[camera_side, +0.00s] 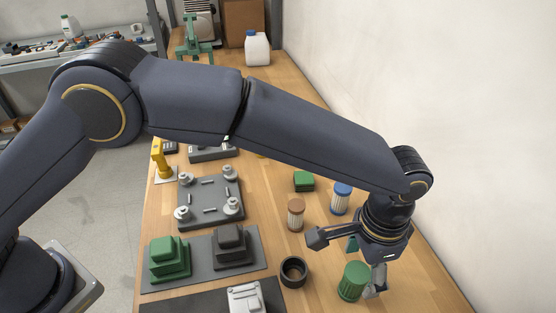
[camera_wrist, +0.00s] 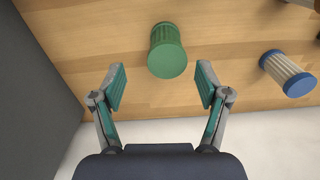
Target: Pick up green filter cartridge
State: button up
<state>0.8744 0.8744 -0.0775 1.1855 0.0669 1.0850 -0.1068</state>
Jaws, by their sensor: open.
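The green filter cartridge (camera_side: 353,281) is a ribbed green cylinder standing on the wooden bench near its right front part. In the wrist view the green cartridge (camera_wrist: 167,52) is just beyond the open fingertips, roughly centred between them. My gripper (camera_wrist: 161,88) has its two teal-padded fingers spread, with nothing between the pads. In the side view my gripper (camera_side: 366,266) is low beside and partly behind the green cartridge. One finger is partly hidden there, and contact with the cartridge cannot be told from that view.
A blue-capped white filter (camera_side: 341,198), a brown-capped filter (camera_side: 296,214) and a green block (camera_side: 304,181) stand behind. A dark round cup (camera_side: 293,272) stands left of the cartridge. A mat with stepped green (camera_side: 168,259) and dark blocks lies further left. The wall is at right.

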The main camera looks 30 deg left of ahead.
aim_at(355, 280)
jog(key=f, duration=0.5)
jog(key=w+f, duration=0.1)
jog(key=f, duration=0.1)
jog(key=shift+a+f, duration=0.15)
jog(key=shift+f, duration=0.1)
jog(key=c, duration=1.2)
jog(key=shift+r, duration=0.15)
jog(key=shift+c, duration=0.2)
